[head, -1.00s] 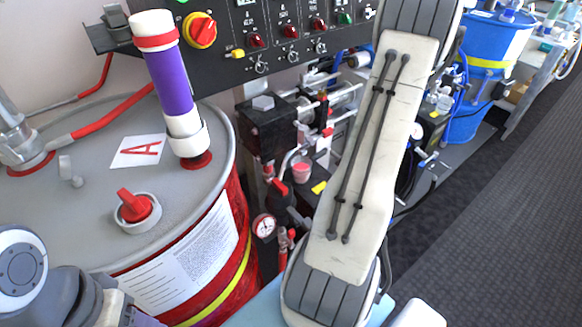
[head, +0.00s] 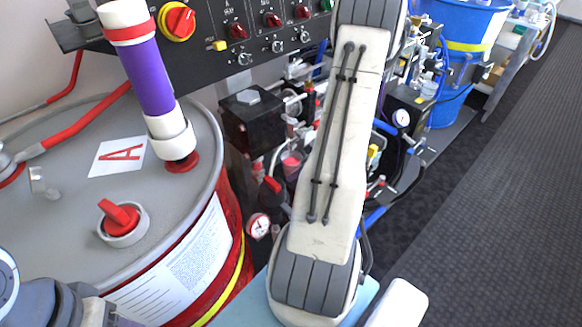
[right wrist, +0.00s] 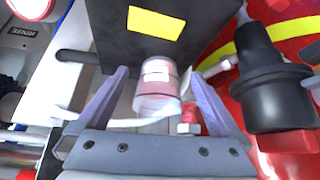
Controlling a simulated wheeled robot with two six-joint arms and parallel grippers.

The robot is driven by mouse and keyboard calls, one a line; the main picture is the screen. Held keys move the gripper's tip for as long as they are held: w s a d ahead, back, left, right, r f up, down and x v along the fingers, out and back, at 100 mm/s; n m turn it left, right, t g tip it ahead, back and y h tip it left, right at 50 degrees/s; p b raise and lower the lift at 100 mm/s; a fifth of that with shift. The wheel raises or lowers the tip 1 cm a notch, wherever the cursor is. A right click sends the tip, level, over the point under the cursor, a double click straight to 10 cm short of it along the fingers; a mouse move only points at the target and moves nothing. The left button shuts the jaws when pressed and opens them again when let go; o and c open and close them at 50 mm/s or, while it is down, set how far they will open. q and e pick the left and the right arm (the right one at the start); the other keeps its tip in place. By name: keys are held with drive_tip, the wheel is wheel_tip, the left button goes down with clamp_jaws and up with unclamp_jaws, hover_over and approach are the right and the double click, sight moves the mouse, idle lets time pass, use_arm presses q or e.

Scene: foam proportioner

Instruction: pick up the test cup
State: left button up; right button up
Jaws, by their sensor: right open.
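The test cup (right wrist: 157,92) is a small clear cup with pink contents and a pale band, seen in the right wrist view below a dark block with a yellow label. It also shows in the head view (head: 291,164), small and partly hidden between the black block and my right arm. My right gripper (right wrist: 158,76) is open, with one finger to each side of the cup. I cannot tell whether either finger touches it. In the head view my right arm hides its gripper. Only links of my left arm show at the bottom left; its jaws are out of frame.
A red drum (head: 230,215) with a grey lid is on the left. A gauge (head: 258,226), hoses and fittings crowd the cup. Dark floor (head: 480,220) is clear on the right.

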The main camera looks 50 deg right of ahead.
drive_tip(key=w, duration=0.2)
drive_tip(key=shift+w+a+f, duration=0.15)
drive_tip(key=shift+w+f, duration=0.15)
drive_tip(key=shift+w+f+b, duration=0.15)
drive_tip(key=shift+f+b, duration=0.15)
drive_tip(key=shift+b, duration=0.05)
drive_tip(key=shift+r, duration=0.1)
drive_tip(key=shift+c, duration=0.3)
drive_tip(key=c, duration=1.3)
drive_tip(key=shift+c, duration=0.2)
drive_tip(key=shift+r, duration=0.1)
